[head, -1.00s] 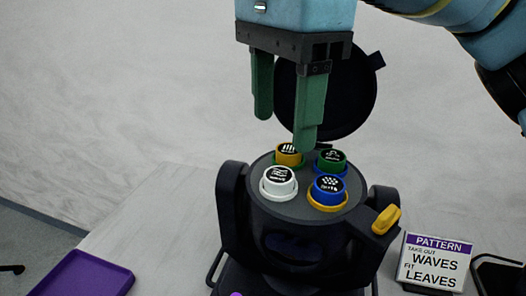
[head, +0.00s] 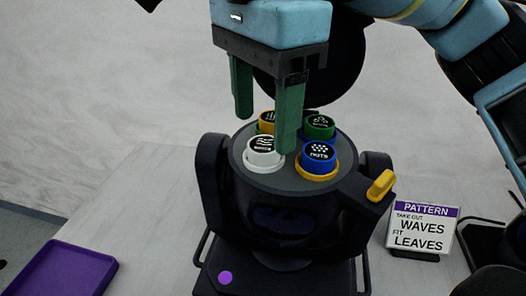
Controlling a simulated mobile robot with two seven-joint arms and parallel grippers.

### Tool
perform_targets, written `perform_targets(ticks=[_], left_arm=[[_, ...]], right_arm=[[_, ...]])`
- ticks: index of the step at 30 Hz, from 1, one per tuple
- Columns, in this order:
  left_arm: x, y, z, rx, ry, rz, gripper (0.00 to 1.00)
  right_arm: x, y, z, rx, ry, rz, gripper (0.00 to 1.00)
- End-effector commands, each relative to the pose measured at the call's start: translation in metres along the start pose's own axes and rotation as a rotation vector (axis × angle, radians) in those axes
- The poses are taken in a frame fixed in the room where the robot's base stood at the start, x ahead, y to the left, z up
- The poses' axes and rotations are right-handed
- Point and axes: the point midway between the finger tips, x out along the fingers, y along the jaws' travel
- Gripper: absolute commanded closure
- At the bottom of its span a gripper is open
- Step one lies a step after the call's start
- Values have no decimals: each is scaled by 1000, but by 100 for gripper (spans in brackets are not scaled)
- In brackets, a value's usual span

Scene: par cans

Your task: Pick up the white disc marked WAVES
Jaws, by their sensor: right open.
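The white disc (head: 263,152) with a black wavy-line label sits in a front-left socket on top of the black par can (head: 230,200). My right gripper (head: 266,135) points down above the can, open and empty. Its nearer green finger stands just right of the white disc and hides part of the disc's right edge. Its other finger is above and to the left, behind the disc. I cannot tell whether a finger touches the disc. My left gripper does not show.
A yellow latch (head: 381,186) sticks out at right. A sign (head: 422,231) reads take out WAVES, fit LEAVES. A purple tray (head: 62,270) lies at front left.

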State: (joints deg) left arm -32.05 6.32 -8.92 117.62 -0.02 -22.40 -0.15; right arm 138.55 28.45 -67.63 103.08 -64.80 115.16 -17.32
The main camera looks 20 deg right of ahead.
Motion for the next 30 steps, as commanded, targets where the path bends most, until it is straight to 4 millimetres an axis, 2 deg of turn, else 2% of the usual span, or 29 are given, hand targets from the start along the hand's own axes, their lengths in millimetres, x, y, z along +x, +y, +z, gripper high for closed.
perform_targets(ticks=[1,6,15,26,30], left_arm=[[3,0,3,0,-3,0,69],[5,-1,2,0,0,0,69],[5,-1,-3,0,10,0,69],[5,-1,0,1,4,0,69],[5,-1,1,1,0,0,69]], right_arm=[[11,2,-1,-2,-1,4,40],[26,2,-1,0,-1,2,40],[28,2,-1,1,-1,0,41],[28,2,0,0,-1,0,88],[28,2,0,0,-1,0,88]])
